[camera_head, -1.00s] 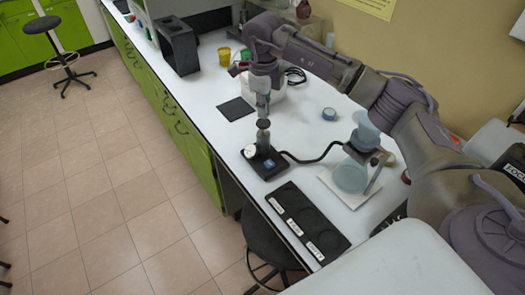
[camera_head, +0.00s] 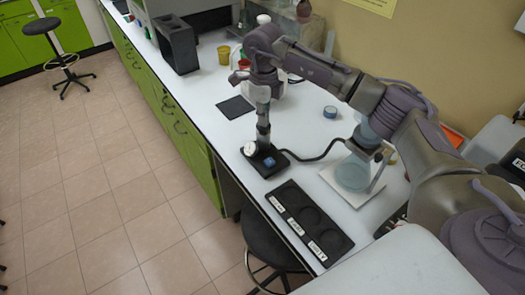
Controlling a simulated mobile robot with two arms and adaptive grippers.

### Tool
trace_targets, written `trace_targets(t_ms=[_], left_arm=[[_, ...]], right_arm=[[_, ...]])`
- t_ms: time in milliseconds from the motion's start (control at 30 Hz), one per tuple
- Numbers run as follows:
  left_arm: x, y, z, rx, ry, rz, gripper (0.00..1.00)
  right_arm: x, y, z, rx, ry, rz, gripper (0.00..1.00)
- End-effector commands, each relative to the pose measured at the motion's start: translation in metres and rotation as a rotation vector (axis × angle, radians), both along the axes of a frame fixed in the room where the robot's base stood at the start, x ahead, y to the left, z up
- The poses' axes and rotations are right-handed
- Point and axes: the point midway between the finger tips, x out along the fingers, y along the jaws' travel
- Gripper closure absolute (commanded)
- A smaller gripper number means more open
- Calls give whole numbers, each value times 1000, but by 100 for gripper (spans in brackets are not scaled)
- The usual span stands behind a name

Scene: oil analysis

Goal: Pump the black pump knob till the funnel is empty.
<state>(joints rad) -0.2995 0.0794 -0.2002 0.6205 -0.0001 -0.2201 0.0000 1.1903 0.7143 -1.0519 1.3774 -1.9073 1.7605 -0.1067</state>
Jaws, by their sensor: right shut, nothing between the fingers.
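The pump (camera_head: 268,163) is a small black unit with a white gauge and a blue square on top, near the front edge of the white bench. My right gripper (camera_head: 263,142) is shut and empty, pointing straight down over the pump knob. The knob is low and mostly hidden under the fingertips, and the gripper appears to touch it. A black hose runs from the pump to the clear flask (camera_head: 352,174) on a white base. The funnel (camera_head: 366,134) stands above the flask, partly hidden by my right arm; its liquid level cannot be told. My left gripper is not in view.
A black labelled tray (camera_head: 309,222) with round recesses lies in front of the pump. A black pad (camera_head: 235,107), yellow cup (camera_head: 224,56) and blue tape roll (camera_head: 330,112) are on the bench. A black stool (camera_head: 268,240) stands below the front edge.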

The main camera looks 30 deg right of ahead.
Motion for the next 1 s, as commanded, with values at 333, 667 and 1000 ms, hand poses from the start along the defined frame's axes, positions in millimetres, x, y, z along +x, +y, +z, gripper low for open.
trace_targets(t_ms=[333, 667, 1000], left_arm=[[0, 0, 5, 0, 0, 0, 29], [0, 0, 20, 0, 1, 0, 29], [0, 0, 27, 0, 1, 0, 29]], right_arm=[[-1, 0, 5, -2, 5, 1, 100], [-1, 0, 29, -1, 4, 0, 100], [-1, 0, 42, -1, 3, 0, 100]])
